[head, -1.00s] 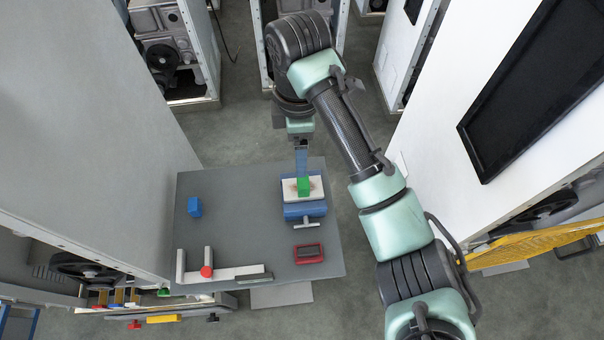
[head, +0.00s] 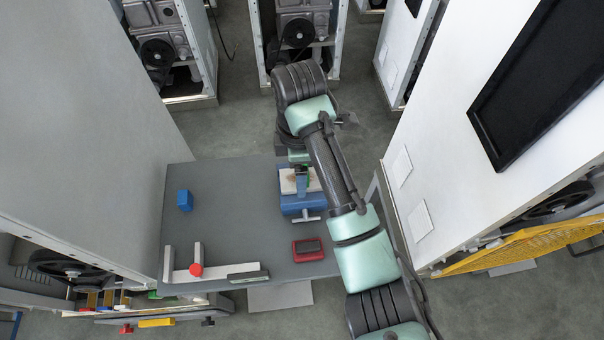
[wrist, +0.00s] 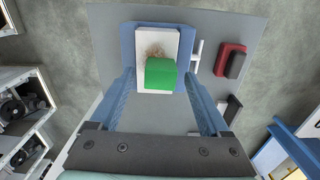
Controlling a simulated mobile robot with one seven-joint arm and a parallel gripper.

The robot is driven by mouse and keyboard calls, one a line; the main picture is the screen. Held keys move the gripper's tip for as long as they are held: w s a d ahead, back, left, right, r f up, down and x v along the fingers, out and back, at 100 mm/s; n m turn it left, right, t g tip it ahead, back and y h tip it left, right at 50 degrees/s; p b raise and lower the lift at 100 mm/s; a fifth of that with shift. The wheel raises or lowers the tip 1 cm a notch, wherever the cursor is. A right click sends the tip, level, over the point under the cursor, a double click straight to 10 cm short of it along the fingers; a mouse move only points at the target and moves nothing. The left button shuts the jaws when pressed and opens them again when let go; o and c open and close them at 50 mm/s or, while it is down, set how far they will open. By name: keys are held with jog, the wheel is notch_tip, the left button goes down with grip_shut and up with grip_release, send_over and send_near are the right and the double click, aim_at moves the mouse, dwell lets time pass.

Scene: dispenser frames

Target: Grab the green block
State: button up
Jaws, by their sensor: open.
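The green block (wrist: 160,74) sits on a white plate (wrist: 143,50) on top of a blue vise (wrist: 127,42). In the wrist view my gripper (wrist: 159,78) is open, with one blue finger on each side of the block and gaps between. I cannot tell how far the fingertips reach down beside it. In the head view my gripper (head: 302,184) is over the white plate (head: 288,182) and the blue vise (head: 300,204), and it hides most of the block.
The grey table (head: 235,220) also holds a blue block (head: 185,200) at left, a red-framed box (head: 307,250) in front of the vise, and a pale angled bracket with a red knob (head: 196,270). White cabinets (head: 85,120) stand close on both sides.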

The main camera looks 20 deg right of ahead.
jog(key=shift+f, duration=0.15)
jog(key=c, duration=1.3)
grip_shut()
